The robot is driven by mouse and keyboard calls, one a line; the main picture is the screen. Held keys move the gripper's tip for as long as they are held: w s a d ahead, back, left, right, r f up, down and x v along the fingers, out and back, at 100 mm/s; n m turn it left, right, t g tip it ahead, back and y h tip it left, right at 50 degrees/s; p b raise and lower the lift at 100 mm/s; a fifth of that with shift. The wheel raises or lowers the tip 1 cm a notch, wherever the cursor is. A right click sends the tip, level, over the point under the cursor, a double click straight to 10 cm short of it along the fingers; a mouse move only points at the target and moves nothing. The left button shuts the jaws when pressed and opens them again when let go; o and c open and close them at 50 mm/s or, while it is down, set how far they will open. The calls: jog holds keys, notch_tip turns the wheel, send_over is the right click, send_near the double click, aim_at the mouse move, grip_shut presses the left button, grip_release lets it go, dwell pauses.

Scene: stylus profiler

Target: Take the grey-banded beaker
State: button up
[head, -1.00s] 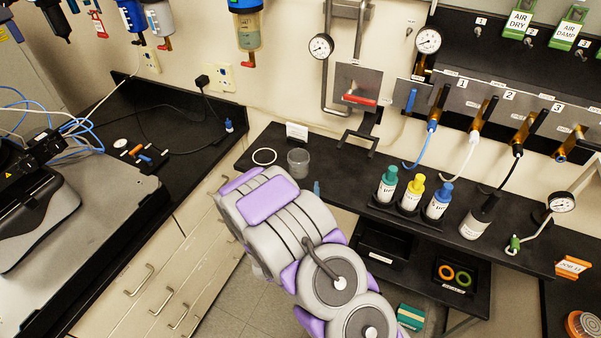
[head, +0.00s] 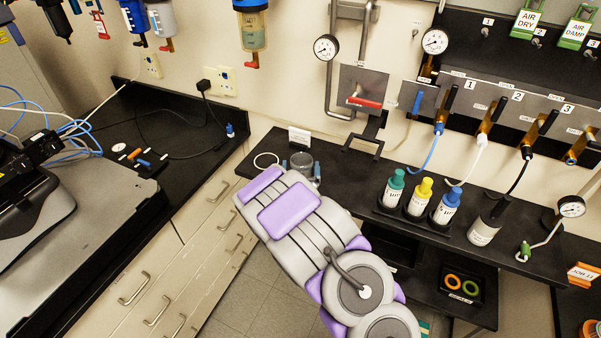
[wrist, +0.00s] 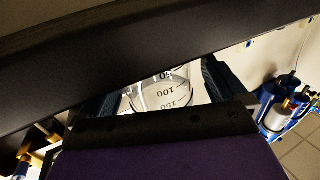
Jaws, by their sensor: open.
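A clear beaker (head: 302,160) stands on the black bench shelf, just beyond the end of my arm in the head view. In the wrist view the beaker (wrist: 165,98) shows dark volume marks that read upside down. My gripper (wrist: 164,92) is open, with one dark blue finger on each side of the beaker. In the head view small blue-grey fingertips of my gripper (head: 301,170) show left and right of the glass. I cannot tell whether they touch it. My arm hides the beaker's lower front, and no grey band is clear.
A white ring (head: 265,160) lies left of the beaker and a white card (head: 299,137) stands behind it. A dark bracket (head: 367,138) is on the right. Several capped bottles (head: 418,197) stand in a rack farther right.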

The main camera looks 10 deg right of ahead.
jog(key=shift+w, duration=0.4)
jog(key=shift+d, duration=0.1)
jog(key=shift+d, duration=0.1)
jog(key=shift+d, duration=0.1)
jog(key=shift+c, duration=0.6)
jog(key=c, duration=1)
jog(key=shift+o, duration=0.2)
jog(key=shift+r, duration=0.1)
